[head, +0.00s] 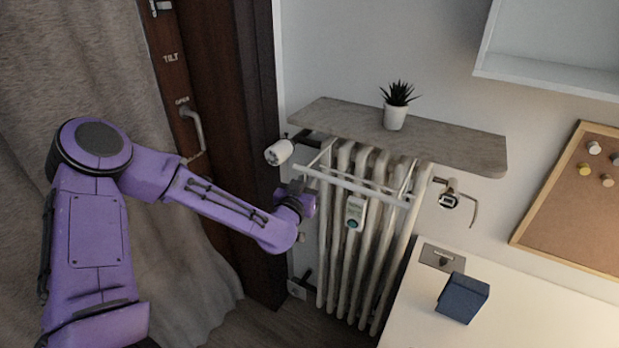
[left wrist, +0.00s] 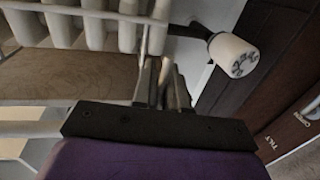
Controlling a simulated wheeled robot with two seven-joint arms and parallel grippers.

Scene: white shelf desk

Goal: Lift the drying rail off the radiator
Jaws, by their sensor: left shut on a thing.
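The drying rail (head: 352,183) is a white bar with thin side arms, hung across the upper front of the white ribbed radiator (head: 345,262). My left gripper (head: 306,186) is at the rail's left end, partly hidden by its own wrist in the head view. In the left wrist view the fingers (left wrist: 164,80) are shut on a thin side arm of the rail (left wrist: 147,38), close to the radiator ribs (left wrist: 98,30). The rail still lies against the radiator top. My right gripper is not in view.
A grey shelf (head: 440,142) with a potted plant (head: 395,115) overhangs the radiator. A white valve knob (head: 279,152) is just left of the gripper. A small white device (head: 354,212) hangs on the radiator front. A blue box (head: 463,297) sits on the white desk (head: 520,315) at right.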

